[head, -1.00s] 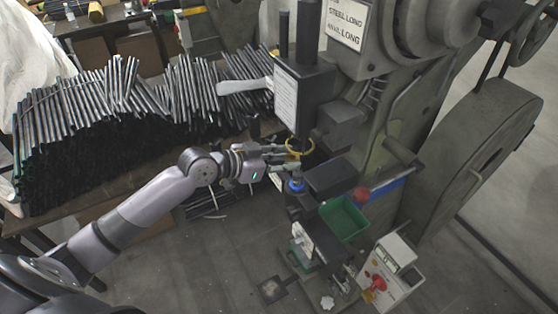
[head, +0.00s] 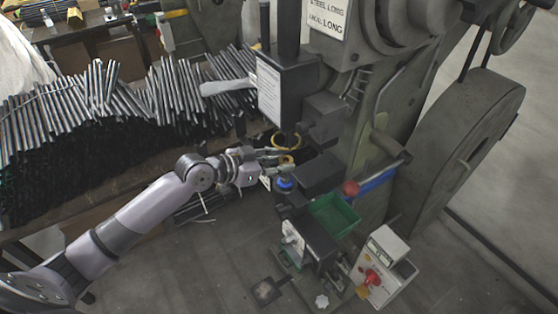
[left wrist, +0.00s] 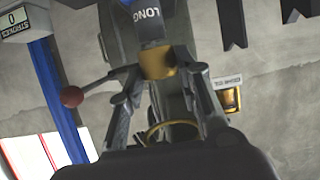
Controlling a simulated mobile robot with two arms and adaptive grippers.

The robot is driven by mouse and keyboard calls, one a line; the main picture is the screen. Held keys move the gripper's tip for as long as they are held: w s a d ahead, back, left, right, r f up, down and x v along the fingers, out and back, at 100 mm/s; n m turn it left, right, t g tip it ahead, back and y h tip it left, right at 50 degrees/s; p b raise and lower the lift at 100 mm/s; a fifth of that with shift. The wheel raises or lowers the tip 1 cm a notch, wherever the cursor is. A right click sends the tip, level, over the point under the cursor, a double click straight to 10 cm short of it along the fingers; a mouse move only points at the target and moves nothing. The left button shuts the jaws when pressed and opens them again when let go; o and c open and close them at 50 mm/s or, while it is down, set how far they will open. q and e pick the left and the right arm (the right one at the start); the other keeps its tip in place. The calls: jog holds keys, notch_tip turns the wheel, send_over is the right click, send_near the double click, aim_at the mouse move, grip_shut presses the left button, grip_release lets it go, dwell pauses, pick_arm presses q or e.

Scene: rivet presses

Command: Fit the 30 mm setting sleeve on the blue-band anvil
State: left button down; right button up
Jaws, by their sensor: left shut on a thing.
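The anvil with the blue band (head: 285,184) stands below the press ram in the head view; blue (left wrist: 152,48) also shows beyond the fingertips in the left wrist view. My left gripper (head: 280,160) is shut on a short brass-yellow sleeve (left wrist: 157,63). The sleeve also shows in the head view (head: 287,160), just above the blue band. I cannot tell whether it touches the anvil. No size mark on the sleeve is readable. My right gripper is not in view.
A yellow ring (head: 286,141) hangs under the press head, close above my fingers. The press body (head: 390,100) stands right behind. A red ball lever (head: 351,188), green tray (head: 335,214) and control box (head: 384,266) are to the right. Rods (head: 100,110) are piled left.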

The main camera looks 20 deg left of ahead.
pick_arm(q)
jog(key=c, duration=1.1)
grip_release()
jog(key=shift+v, duration=6.05)
